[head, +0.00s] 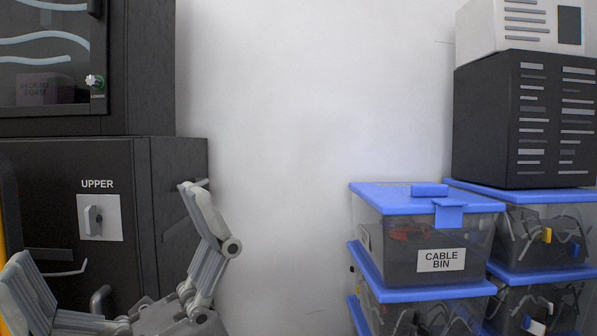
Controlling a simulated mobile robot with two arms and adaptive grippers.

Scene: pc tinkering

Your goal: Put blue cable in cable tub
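The cable tub (376,228) is a clear box labelled "CABLE BIN", at the right in the head view. Its blue lid (395,202) lies on top and looks closed, with a blue latch piece at the front. Dark and red contents show dimly through its wall. I cannot make out a blue cable anywhere. My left gripper (105,222) is at the lower left, its two grey fingers spread wide and nothing seen between them. It is well left of the tub, in front of the dark cabinet. My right gripper is not in view.
A dark cabinet (172,230) marked "UPPER" fills the left, with a glass-fronted unit (140,70) above. More blue-lidded tubs (425,294) stand below and right of the cable tub. A black box (485,125) and white box (480,28) are stacked there. Bare wall shows between.

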